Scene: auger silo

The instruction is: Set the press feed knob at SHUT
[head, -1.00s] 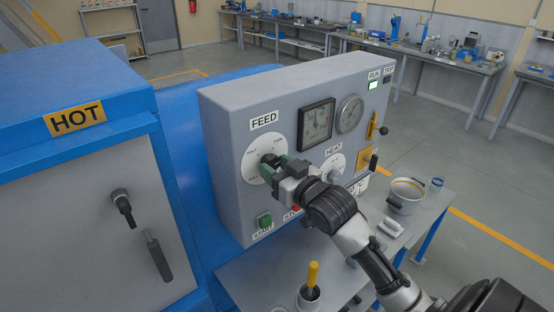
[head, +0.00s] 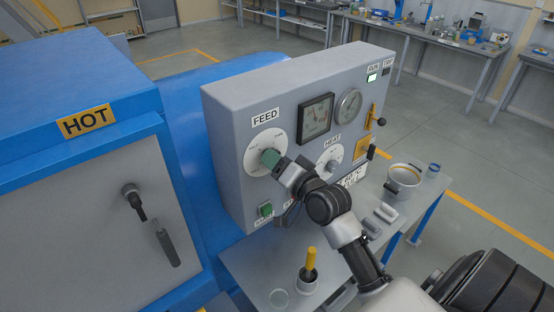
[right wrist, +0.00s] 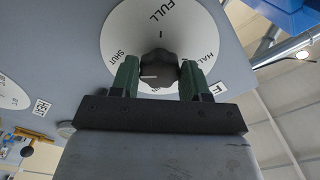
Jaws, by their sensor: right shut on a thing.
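The feed dial (head: 253,166) is a white disc under the FEED label on the grey control panel. My right gripper (head: 270,158) is at its centre and hides most of the knob in the head view. In the right wrist view the dark, lobed feed knob (right wrist: 158,68) sits between the two green fingers of my right gripper (right wrist: 158,77), which is shut on it. The knob's white line points left, close to the SHUT mark (right wrist: 123,60) and a little below it. FULL is printed at the top and HALF at the right. My left gripper is not in view.
A heat knob (head: 331,165), gauge (head: 348,104) and green start button (head: 265,210) are on the panel. A blue cabinet marked HOT (head: 86,122) stands at left. The bench below holds a pot (head: 404,178) and a cup with a yellow-handled tool (head: 311,262).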

